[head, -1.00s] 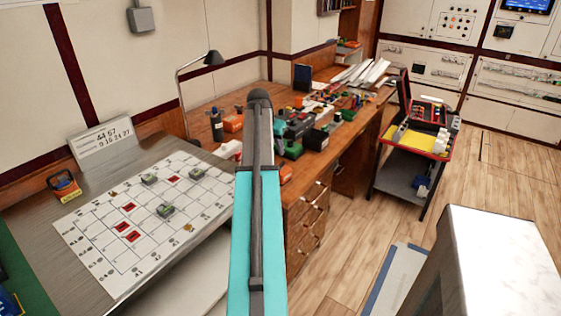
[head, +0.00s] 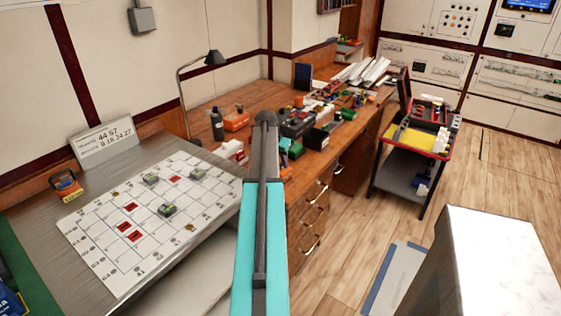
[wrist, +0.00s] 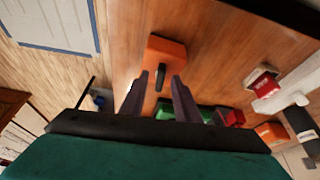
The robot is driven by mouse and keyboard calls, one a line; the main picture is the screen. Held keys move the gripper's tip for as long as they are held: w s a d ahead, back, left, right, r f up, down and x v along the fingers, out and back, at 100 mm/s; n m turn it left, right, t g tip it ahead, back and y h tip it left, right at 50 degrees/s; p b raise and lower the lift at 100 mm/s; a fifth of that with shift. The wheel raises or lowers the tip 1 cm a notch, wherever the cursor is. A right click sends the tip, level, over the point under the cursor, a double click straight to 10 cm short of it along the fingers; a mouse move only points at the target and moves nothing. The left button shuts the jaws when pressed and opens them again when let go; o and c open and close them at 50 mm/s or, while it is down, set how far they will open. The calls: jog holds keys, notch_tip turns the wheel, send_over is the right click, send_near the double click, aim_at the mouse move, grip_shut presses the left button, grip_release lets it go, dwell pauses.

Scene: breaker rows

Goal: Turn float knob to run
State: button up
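In the wrist view an orange block (wrist: 168,50) with a dark, rounded, knob-like part (wrist: 160,77) lies on the brown wooden surface. I cannot read any marking on it, so I cannot tell whether this is the float knob. My gripper (wrist: 160,83) has its two fingers apart, with the dark part showing between their tips. I cannot tell whether the fingers touch it. In the head view my arm hides the gripper and part of the desk.
The wooden desk (head: 345,133) holds many small parts, an orange box (head: 236,121) and a black bottle (head: 217,124). A grey table (head: 60,223) bears a white grid sheet with green and red pieces. A cart (head: 405,175) stands right; floor (head: 340,255) shows between.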

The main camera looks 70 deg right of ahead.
grip_shut()
jog(key=shift+m, duration=0.5)
grip_release()
dwell(0.4)
jog(key=b+v, duration=0.2)
jog(key=v, duration=1.1)
jog(key=shift+w+r, duration=0.25)
jog(key=shift+r, duration=0.15)
